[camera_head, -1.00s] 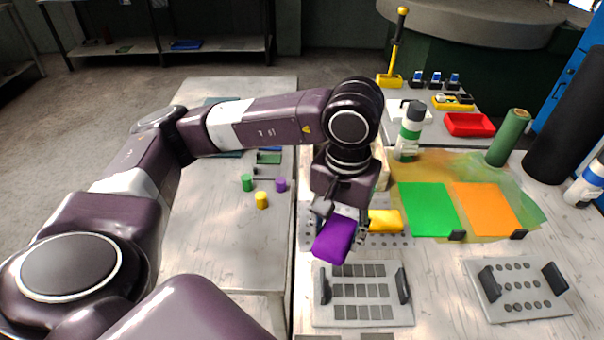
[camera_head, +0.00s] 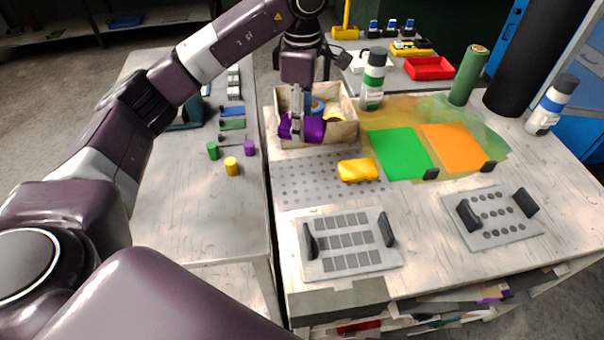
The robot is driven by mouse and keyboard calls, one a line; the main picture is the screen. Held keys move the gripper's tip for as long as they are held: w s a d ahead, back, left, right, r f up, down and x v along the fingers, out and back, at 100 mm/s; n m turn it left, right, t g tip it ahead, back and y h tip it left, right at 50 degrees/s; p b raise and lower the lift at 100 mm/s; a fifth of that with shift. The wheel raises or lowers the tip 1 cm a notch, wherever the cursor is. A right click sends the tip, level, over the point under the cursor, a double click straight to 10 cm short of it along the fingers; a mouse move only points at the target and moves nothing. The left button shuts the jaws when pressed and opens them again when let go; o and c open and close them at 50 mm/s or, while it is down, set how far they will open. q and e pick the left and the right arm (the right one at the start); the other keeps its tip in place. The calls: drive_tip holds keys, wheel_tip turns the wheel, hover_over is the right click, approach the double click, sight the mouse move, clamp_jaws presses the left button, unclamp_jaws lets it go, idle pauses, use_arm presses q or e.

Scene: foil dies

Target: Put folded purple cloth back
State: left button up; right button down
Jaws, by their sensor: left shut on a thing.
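The folded purple cloth (camera_head: 310,130) is at the front left of an open beige box (camera_head: 345,136) on the workbench, overlapping its near wall in the picture. My left gripper (camera_head: 297,122) reaches down from above and is shut on the cloth. I cannot tell whether the cloth touches the box. A folded yellow cloth (camera_head: 358,170) lies on the perforated plate (camera_head: 305,187) in front of the box. My right gripper is not in view.
Inside the box are blue and yellow items, partly hidden. A white bottle with a green band (camera_head: 373,80) stands right of the box. Green (camera_head: 402,153) and orange (camera_head: 455,147) sheets lie to the right. A die plate with square holes (camera_head: 345,262) is in front.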

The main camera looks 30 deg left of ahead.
use_arm(q)
drive_tip(key=p, duration=0.2)
hover_over(302, 181)
wheel_tip(302, 181, down, 12)
drive_tip(key=shift+f, duration=0.1)
wheel_tip(302, 181, down, 4)
drive_tip(key=shift+s+r+p, duration=0.1)
drive_tip(key=shift+p, duration=0.6)
drive_tip(key=shift+f, duration=0.35)
drive_tip(key=o, duration=1.1)
